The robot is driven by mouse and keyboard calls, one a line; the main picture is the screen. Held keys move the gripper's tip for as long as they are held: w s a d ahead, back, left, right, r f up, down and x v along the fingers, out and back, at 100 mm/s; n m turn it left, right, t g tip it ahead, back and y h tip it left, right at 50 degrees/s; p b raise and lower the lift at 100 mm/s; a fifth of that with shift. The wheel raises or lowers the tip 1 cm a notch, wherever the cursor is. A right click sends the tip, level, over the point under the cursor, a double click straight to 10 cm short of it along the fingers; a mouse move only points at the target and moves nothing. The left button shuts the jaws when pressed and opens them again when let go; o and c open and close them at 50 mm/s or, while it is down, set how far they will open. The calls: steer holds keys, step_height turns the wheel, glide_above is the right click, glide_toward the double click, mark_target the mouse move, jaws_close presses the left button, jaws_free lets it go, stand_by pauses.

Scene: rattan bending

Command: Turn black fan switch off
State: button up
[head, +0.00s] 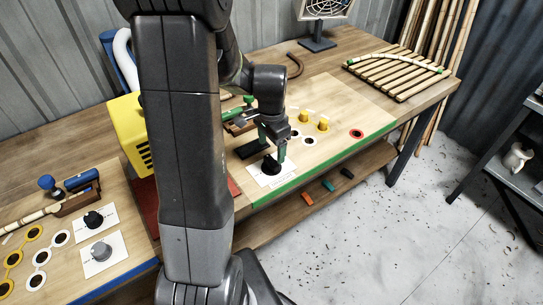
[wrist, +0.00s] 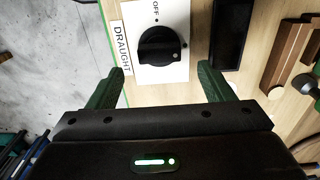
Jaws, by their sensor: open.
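A black rotary knob (wrist: 158,45) sits on a white plate (wrist: 180,72) beside a label reading DRAUGHT. In the wrist view OFF is printed above the knob with a dot, and the knob's bar lies roughly sideways, with a small white mark at its right, away from OFF. In the head view the black knob (head: 271,165) is at the front of the green-edged board. My gripper (head: 273,148) is open and empty just above it. In the wrist view my gripper (wrist: 165,75) has one green finger on each side, apart from the knob. Contact cannot be told.
A fan (head: 325,10) stands at the back. Yellow pegs (head: 315,122) and a red ring (head: 356,134) are right of my gripper. A yellow box (head: 130,135) is left. Another black knob (head: 93,219) and a grey knob (head: 102,251) sit on the left board.

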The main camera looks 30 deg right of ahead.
mark_target(271, 160)
steer(key=shift+f, duration=2.6)
steer(key=shift+c, duration=0.4)
steer(key=c, duration=0.9)
